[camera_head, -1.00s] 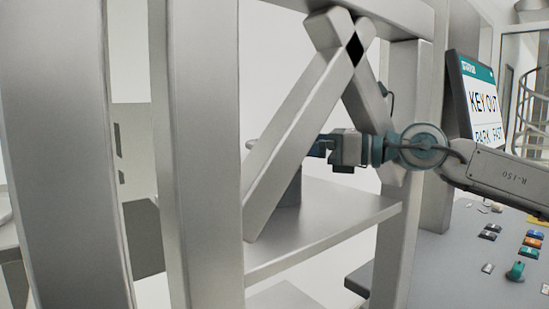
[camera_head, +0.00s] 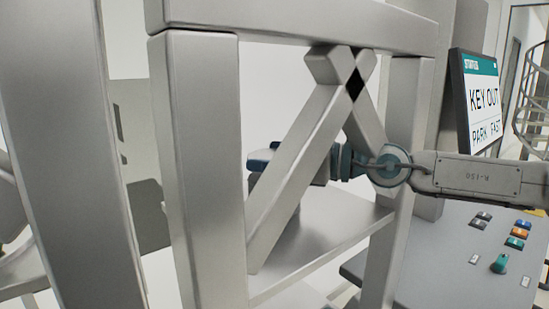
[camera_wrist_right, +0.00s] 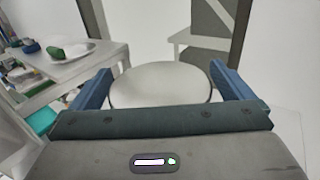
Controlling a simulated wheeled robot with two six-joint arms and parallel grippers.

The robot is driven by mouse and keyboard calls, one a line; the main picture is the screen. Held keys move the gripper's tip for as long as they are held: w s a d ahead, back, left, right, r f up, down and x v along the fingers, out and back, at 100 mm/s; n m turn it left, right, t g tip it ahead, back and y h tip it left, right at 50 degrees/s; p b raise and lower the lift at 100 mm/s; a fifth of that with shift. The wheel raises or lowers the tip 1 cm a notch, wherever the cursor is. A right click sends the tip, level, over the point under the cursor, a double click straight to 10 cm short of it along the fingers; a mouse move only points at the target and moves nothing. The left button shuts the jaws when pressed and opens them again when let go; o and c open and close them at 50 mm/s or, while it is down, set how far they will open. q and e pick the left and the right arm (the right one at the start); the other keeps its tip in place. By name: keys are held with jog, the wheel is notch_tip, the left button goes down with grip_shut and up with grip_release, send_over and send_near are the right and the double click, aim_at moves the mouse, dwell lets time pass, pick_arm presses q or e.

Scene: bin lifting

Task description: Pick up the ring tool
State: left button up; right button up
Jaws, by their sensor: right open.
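I cannot make out a ring tool for certain in either view. My right gripper (camera_head: 262,158) reaches in from the right, behind the diagonal brace of a metal frame, which hides part of it. Its blue fingertips show left of the brace, above a grey shelf. In the right wrist view the right gripper (camera_wrist_right: 160,84) has its two blue fingers wide apart. A pale round disc (camera_wrist_right: 160,85) shows between and beyond them; I cannot tell what it is or how far off. Nothing is visibly held. My left gripper is not in view.
The metal frame (camera_head: 205,150) with crossed braces stands close around my right arm. Its shelf (camera_head: 340,222) looks bare. A control panel (camera_head: 450,255) with buttons and a screen (camera_head: 478,100) stand right. A table (camera_wrist_right: 85,68) with a plate and green object shows in the wrist view.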

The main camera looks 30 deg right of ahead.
jog(key=shift+a, duration=0.1)
jog(key=shift+c, duration=0.4)
jog(key=shift+w, duration=0.1)
jog(key=c, duration=1.2)
jog(key=shift+r, duration=0.1)
jog(key=shift+c, duration=0.2)
